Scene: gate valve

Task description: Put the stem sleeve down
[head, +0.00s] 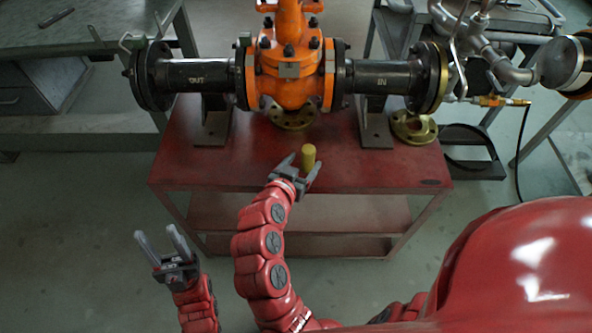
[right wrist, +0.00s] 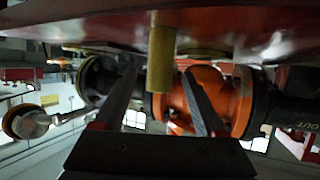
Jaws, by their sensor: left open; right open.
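The stem sleeve (head: 308,156) is a small brass-yellow cylinder. It stands upright on the red table top near the front edge, below the orange valve. My right gripper (head: 302,165) is open, with its fingers on either side of the sleeve. In the right wrist view, which is upside down, the sleeve (right wrist: 161,60) meets the red table surface and shows between the spread fingers of the gripper (right wrist: 159,78), with gaps on both sides. My left gripper (head: 157,233) is open and empty, low at the left, off the table.
The orange gate valve (head: 290,70) with black pipes spans the red table (head: 215,170) behind the sleeve. A brass flange ring (head: 292,119) lies under the valve and another (head: 414,128) lies at the right. Black pipe supports stand either side. The front of the table top is mostly clear.

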